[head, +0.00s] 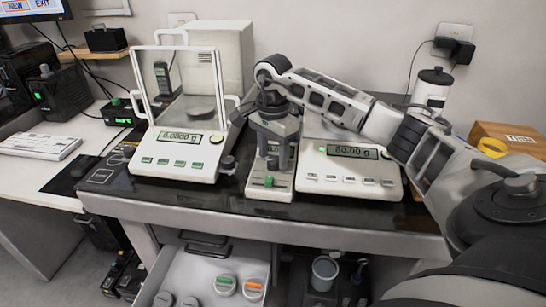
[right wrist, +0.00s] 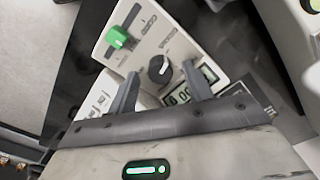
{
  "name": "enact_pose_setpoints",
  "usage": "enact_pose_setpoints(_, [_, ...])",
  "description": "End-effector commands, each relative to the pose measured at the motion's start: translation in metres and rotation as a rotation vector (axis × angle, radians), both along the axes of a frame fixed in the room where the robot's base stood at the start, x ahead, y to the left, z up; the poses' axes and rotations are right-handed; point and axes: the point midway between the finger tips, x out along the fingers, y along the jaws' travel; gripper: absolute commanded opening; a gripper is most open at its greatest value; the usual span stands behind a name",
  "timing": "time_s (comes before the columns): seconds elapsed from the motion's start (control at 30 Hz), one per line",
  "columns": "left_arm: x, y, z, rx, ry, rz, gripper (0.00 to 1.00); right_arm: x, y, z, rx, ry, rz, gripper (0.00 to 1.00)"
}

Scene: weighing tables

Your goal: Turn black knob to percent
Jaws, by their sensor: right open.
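The black knob (right wrist: 159,69) sits on the white face of a small narrow device (head: 270,189), between a green switch (right wrist: 117,38) and a small display (right wrist: 190,88). My right gripper (right wrist: 161,70) is open, its fingers on either side of the knob with gaps showing; I cannot tell whether they reach its depth. In the head view the right gripper (head: 272,160) hangs over the device and mostly hides the knob. The dial print around the knob is too blurred to read, so its setting cannot be told. My left gripper is not in view.
A balance with a glass shield (head: 180,153) stands close to the left of the device. A flat scale (head: 350,180) stands close on the right, under my right arm. An open drawer (head: 200,258) with several lidded jars juts out below the dark tabletop.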

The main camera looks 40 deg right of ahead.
Motion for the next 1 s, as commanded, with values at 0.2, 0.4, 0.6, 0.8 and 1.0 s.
enact_pose_setpoints(0.2, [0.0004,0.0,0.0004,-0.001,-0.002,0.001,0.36,0.0,0.0001,-0.0121,0.0,0.0,0.0,0.5])
enact_pose_setpoints(0.4, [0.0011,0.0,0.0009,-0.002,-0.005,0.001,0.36,0.0,0.0002,-0.0125,0.0,0.0,0.0,0.5])
enact_pose_setpoints(0.6, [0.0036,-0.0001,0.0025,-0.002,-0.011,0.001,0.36,0.0,0.0003,-0.0123,0.0,0.0,0.001,0.06])
enact_pose_setpoints(0.8, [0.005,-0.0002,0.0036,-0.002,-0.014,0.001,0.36,0.0,0.0004,-0.0121,0.0,0.0,-0.004,0.06])
enact_pose_setpoints(1.0, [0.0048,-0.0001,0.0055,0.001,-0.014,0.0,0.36,-0.0001,0.0004,-0.0115,0.001,0.001,-0.05,0.06])
